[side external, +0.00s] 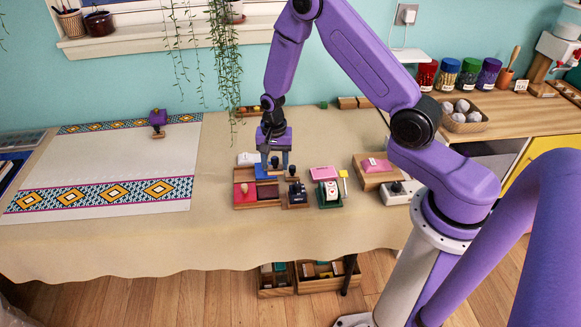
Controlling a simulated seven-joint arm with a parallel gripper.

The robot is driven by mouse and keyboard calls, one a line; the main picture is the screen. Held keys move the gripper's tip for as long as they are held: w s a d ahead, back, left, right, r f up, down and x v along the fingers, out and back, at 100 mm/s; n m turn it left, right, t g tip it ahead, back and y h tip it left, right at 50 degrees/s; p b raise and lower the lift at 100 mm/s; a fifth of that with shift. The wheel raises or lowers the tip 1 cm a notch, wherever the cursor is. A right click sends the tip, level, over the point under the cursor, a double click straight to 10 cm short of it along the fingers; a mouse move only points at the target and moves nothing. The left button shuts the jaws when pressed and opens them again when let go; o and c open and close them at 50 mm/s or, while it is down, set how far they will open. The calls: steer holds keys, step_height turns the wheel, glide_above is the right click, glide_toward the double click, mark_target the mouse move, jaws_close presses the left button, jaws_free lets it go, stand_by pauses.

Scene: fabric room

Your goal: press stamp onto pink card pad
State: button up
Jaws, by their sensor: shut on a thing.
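My gripper (274,166) points down over the wooden tray at the middle of the table. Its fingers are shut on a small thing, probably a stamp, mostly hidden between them. A flat pink pad (322,173) lies to the right of the tray, apart from the gripper. Another pink piece (376,165) sits on a wooden block farther right. I cannot tell which pink piece is the card pad. A purple-topped stamp (158,120) stands on the patterned cloth at the left.
The wooden tray (240,206) holds a red pad with a pale knob and a blue pad. A dark-knobbed stamp (297,192) and a green-based holder (329,196) stand close by. Patterned cloth (110,165) covers the left. The front table strip is clear.

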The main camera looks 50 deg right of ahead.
steer(key=n, duration=0.1)
glide_above(324, 173)
steer(key=shift+w+f, duration=0.1)
steer(key=shift+f, duration=0.75)
steer(key=shift+d+f, duration=0.1)
steer(key=shift+f, duration=1.8)
steer(key=shift+f, duration=0.7)
steer(key=shift+r, duration=0.1)
steer(key=shift+r, duration=3.45)
steer(key=shift+c, duration=0.2)
